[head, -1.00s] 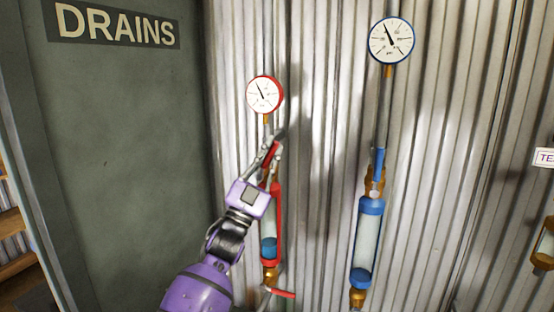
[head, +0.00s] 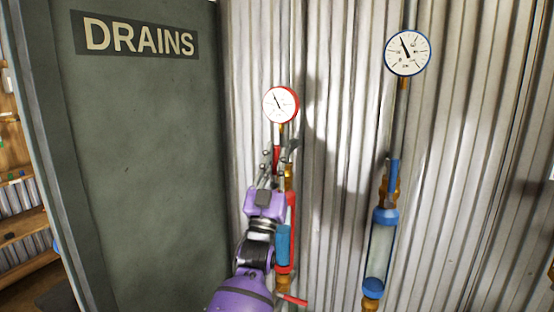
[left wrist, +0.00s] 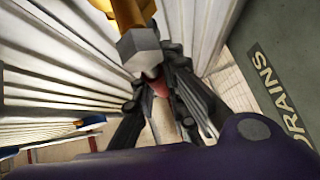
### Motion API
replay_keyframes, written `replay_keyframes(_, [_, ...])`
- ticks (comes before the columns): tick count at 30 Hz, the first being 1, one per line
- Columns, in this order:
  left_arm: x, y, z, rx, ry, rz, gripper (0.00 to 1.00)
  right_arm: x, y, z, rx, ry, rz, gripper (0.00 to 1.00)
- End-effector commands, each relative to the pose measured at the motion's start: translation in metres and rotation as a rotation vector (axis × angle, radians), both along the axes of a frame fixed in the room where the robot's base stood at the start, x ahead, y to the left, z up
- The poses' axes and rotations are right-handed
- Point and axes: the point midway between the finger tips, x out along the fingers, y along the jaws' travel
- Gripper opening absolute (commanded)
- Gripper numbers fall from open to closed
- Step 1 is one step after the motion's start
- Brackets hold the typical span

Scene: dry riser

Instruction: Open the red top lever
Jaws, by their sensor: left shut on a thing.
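The red top lever (head: 276,157) is on the brass valve of the red-framed riser, below the red-rimmed gauge (head: 281,104). My left gripper (head: 274,161) is at this lever, with its fingers closed around it and hiding part of it. In the left wrist view, a red piece of the lever (left wrist: 160,86) shows between the dark fingers, beside a grey hex fitting (left wrist: 140,50). The lever looks close to upright, but its exact angle is hard to tell. My right gripper is not in view.
A red bottom lever (head: 292,299) sticks out to the right below the red-framed sight tube (head: 283,245). A blue riser with a blue lever (head: 394,172) and blue-rimmed gauge (head: 407,53) stands to the right. A grey-green door marked DRAINS (head: 140,150) is at left.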

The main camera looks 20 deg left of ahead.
Motion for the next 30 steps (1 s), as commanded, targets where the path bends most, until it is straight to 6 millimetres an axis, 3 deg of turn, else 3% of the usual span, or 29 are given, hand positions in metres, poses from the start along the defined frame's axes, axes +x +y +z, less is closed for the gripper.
replay_keyframes(5, [-0.001, 0.001, 0.001, 0.001, -0.003, 0.002, 0.0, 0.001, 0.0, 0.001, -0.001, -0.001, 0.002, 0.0])
replay_keyframes(6, [-0.001, 0.001, 0.001, 0.001, -0.003, 0.002, 0.13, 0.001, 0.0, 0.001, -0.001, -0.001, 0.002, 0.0])
replay_keyframes(11, [0.0, 0.001, 0.001, 0.001, -0.002, 0.002, 0.32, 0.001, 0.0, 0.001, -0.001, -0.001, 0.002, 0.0])
replay_keyframes(22, [-0.003, 0.0, -0.004, 0.001, 0.001, 0.0, 0.32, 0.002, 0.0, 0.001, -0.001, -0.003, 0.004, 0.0])
replay_keyframes(30, [-0.037, -0.003, -0.04, 0.001, 0.004, 0.002, 0.32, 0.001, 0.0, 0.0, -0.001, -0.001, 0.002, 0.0])
